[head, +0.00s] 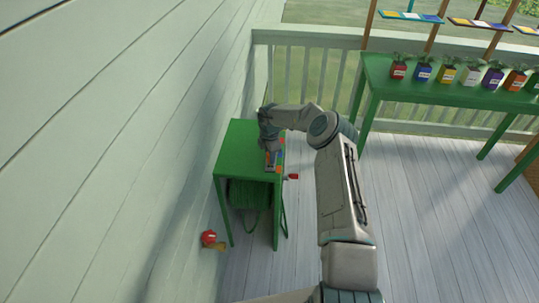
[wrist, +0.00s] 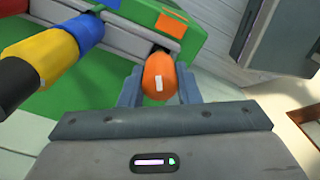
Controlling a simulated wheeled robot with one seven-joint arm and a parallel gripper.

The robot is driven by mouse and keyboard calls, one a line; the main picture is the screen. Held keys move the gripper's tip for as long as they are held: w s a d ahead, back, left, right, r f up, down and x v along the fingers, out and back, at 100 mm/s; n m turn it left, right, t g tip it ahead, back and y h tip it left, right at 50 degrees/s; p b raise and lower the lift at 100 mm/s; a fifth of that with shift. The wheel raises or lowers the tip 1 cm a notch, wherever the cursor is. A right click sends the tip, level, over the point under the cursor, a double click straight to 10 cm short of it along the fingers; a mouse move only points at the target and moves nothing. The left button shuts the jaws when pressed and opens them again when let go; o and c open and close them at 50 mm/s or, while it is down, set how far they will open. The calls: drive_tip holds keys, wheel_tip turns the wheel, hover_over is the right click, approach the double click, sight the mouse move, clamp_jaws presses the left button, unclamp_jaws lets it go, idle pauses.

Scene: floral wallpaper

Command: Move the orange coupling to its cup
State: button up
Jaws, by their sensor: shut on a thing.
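The orange coupling (wrist: 157,82) is between the two fingers of my gripper (wrist: 159,88) in the wrist view. My gripper is shut on it. Its far end is close to a grey rack (wrist: 125,34) on the small green table; I cannot tell whether it still touches the rack. In the head view my gripper (head: 270,148) is over the right part of that table (head: 237,150), and the coupling is too small to make out. An orange cup (head: 515,80) holding a plant stands on the long green bench at the right.
Blue (wrist: 84,28), yellow (wrist: 52,47) and black (wrist: 18,84) couplings sit left of the orange one. A green hose (head: 249,195) hangs under the table. The deck (head: 420,190) is mostly clear.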

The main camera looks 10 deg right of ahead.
drive_tip(key=shift+f+b, duration=0.65)
drive_tip(key=shift+f, duration=0.55)
drive_tip(key=o, duration=1.1)
drive_tip(key=shift+c, duration=0.2)
drive_tip(key=shift+r, duration=0.1)
wheel_tip(320, 180, up, 14)
drive_tip(key=b, duration=0.2)
drive_tip(key=shift+f+b, duration=0.2)
drive_tip(key=shift+b, duration=0.1)
